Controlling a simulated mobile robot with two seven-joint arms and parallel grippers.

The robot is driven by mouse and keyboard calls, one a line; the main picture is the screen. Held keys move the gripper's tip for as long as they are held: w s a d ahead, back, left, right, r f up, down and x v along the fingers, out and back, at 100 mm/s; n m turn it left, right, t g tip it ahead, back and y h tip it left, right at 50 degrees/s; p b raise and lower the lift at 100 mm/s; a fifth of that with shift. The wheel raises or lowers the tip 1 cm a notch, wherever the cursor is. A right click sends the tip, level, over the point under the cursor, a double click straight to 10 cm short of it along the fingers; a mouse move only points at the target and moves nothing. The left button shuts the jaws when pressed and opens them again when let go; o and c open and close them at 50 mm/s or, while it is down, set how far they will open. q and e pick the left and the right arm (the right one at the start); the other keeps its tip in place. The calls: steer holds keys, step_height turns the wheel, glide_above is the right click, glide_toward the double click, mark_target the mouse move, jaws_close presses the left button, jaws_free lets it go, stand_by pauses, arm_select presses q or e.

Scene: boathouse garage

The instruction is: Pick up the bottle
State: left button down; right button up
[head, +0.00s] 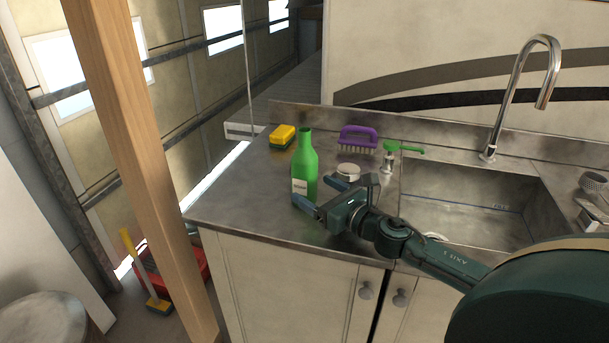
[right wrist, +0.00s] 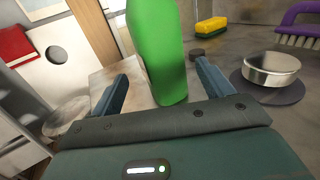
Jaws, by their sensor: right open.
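A green bottle (head: 305,165) with a pale label stands upright on the steel counter, left of the sink. My right gripper (head: 314,193) reaches in from the right, its open jaws facing the bottle just in front of it. In the right wrist view the green bottle (right wrist: 161,50) rises between the two spread fingers (right wrist: 164,88) of my right gripper, its top cut off by the frame. The fingers show gaps to the bottle's sides, and nothing is gripped. My left gripper is not in the head view.
The counter's left front is bare.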

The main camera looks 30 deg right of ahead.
mark_target(304, 181)
steer(key=w+p, duration=0.1)
steer(key=w, duration=0.3)
steer(key=shift+a+r, duration=0.1)
steer(key=shift+a, duration=0.05)
steer(key=shift+w+a, duration=0.1)
steer(key=shift+w, duration=0.4)
steer(key=shift+c, duration=0.3)
steer(key=c, duration=1.2)
